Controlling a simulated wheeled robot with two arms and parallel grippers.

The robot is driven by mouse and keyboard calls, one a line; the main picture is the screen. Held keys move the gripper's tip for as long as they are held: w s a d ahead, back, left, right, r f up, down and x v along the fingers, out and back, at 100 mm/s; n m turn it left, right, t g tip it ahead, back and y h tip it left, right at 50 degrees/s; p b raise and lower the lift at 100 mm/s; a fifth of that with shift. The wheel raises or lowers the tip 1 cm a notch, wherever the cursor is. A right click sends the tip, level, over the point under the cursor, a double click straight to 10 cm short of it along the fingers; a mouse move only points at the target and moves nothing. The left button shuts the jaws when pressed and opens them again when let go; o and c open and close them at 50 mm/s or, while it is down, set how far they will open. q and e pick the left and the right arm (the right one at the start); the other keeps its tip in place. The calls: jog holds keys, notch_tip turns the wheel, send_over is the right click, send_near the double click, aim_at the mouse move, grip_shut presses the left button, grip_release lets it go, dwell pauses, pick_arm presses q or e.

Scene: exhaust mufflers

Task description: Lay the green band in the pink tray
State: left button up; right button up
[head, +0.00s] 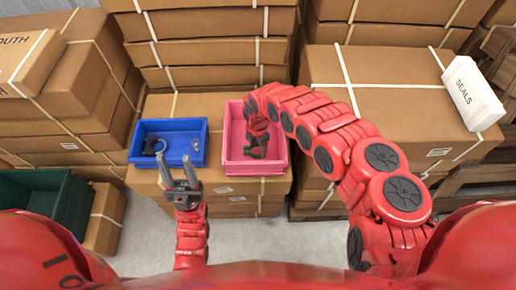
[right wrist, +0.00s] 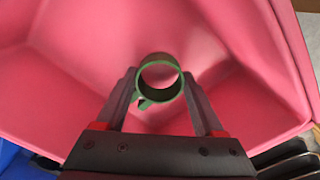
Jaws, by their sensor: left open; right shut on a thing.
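The green band (right wrist: 160,78) is a ring with a small tab, held between the fingers of my right gripper (right wrist: 158,90) in the right wrist view. My right gripper is shut on it, inside the outline of the pink tray (right wrist: 60,105). In the head view the pink tray (head: 284,158) stands on cardboard boxes, and the green band (head: 257,152) shows small and dark within it, partly hidden by my right gripper (head: 256,146). I cannot tell whether the band touches the tray floor. My left gripper (head: 178,172) is open and empty, in front of the blue tray.
A blue tray (head: 135,141) stands left of the pink tray and holds a dark ring (head: 149,146) and a small light piece (head: 195,144). A green crate (head: 75,205) is at the lower left. Cardboard boxes (head: 390,85) stack behind; a white SEALS box (head: 470,92) lies at the right.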

aim_at(258, 148)
jog(key=shift+d+f, duration=0.1)
jog(key=shift+f, duration=0.55)
jog(key=shift+f, duration=0.2)
jog(key=o, duration=1.5)
jog(key=shift+c, duration=0.2)
jog(key=shift+r, duration=0.1)
jog(key=shift+w+r, duration=0.1)
jog(key=shift+r, duration=0.4)
notch_tip(258, 148, up, 11)
jog(key=shift+p, duration=0.35)
jog(key=shift+r, duration=0.1)
